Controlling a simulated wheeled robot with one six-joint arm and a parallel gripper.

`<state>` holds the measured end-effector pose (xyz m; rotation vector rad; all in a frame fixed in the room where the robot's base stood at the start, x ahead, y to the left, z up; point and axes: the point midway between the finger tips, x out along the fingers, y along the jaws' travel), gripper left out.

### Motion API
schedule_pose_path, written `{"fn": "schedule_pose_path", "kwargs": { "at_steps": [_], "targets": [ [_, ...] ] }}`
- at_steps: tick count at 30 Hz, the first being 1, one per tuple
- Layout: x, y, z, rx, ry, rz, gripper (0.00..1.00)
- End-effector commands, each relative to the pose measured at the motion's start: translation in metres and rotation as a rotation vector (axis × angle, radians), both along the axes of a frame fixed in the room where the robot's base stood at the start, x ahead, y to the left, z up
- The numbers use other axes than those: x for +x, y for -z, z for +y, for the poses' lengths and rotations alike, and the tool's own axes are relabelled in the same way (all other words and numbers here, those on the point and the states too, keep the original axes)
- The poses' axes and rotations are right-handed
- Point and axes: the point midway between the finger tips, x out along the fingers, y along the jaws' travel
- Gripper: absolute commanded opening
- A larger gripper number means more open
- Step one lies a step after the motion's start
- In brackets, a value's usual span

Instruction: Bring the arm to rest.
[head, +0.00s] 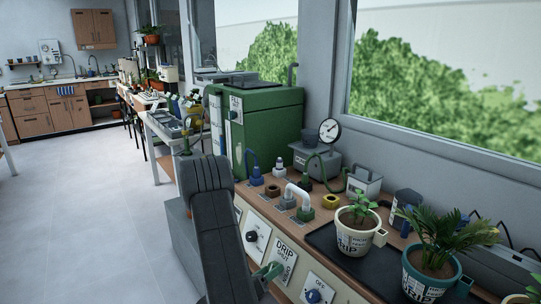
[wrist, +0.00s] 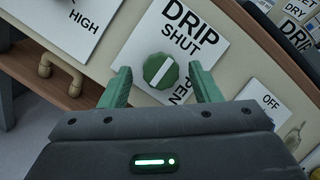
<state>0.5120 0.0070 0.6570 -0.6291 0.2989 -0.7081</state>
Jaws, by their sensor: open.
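My arm (head: 212,215) reaches down in front of the bench in the head view. My gripper (wrist: 162,72) is open and empty, with its two green fingers spread apart in the wrist view. Between the fingertips in the picture is a round green knob (wrist: 160,70) with a white bar, on a white plate (wrist: 192,22) marked DRIP and SHUT. Gaps show between the knob and both fingers. In the head view my gripper (head: 268,272) is by the DRIP plate (head: 284,258) on the bench's front panel, and the knob is hard to make out.
A dark knob (head: 252,236) and a blue knob (head: 313,296) sit on neighbouring plates. Above, the bench holds a green tank (head: 265,125), pipe fittings, a pressure gauge (head: 330,131) and two potted plants (head: 357,238) (head: 432,272). Open floor (head: 80,220) lies to the left.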

Motion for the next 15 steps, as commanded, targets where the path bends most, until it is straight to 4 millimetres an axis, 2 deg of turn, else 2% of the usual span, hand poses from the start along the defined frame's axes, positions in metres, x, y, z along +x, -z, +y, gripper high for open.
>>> {"fn": "schedule_pose_path", "kwargs": {
  "at_steps": [2,15],
  "targets": [
    [0.0007,0.0055,0.0015,0.045,0.026,-0.064,0.57],
    [0.0029,0.0033,0.003,0.259,0.159,-0.357,0.57]
  ]
}}
